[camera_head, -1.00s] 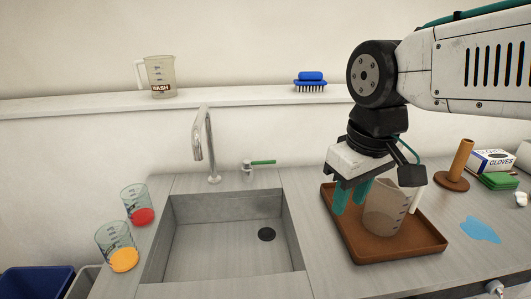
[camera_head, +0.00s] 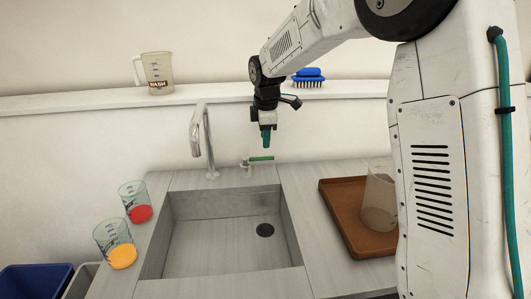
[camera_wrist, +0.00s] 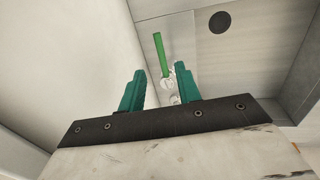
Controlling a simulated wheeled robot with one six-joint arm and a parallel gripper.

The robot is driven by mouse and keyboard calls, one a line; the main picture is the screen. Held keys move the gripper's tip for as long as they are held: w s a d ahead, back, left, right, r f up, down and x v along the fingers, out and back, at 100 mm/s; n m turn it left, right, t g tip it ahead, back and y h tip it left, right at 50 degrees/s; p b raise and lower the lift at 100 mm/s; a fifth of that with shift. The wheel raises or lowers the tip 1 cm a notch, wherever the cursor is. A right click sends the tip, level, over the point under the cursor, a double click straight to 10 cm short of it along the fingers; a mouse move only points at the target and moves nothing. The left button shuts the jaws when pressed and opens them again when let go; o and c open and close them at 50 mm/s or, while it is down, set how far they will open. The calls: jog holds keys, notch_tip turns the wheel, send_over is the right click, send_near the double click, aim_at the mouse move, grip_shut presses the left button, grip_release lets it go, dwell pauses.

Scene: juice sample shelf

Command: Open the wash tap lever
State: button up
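The wash tap lever (camera_head: 261,158) is a green handle on a small metal valve (camera_head: 245,163), behind the sink's back edge and right of the curved metal spout (camera_head: 209,150). The lever points right in the head view. My gripper (camera_head: 266,140) is pointing down just above the lever. The lever (camera_wrist: 161,54) shows beyond the fingertips, with the valve (camera_wrist: 169,81) seen between the fingers. I see no contact with the lever.
The sink basin (camera_head: 215,250) is empty with a dark drain (camera_head: 265,230). Two cups, red (camera_head: 140,213) and orange (camera_head: 122,256), stand at its left. A clear jug (camera_head: 379,195) stands on a brown tray (camera_head: 345,225). The shelf above holds the WASH jug (camera_head: 157,72) and a blue brush (camera_head: 308,77).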

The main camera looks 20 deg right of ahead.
aim_at(265, 158)
jog(key=f, duration=0.4)
jog(key=w+f, duration=0.1)
jog(key=f, duration=0.1)
jog(key=shift+w+d+f, duration=0.1)
jog(key=shift+f, duration=0.25)
grip_shut()
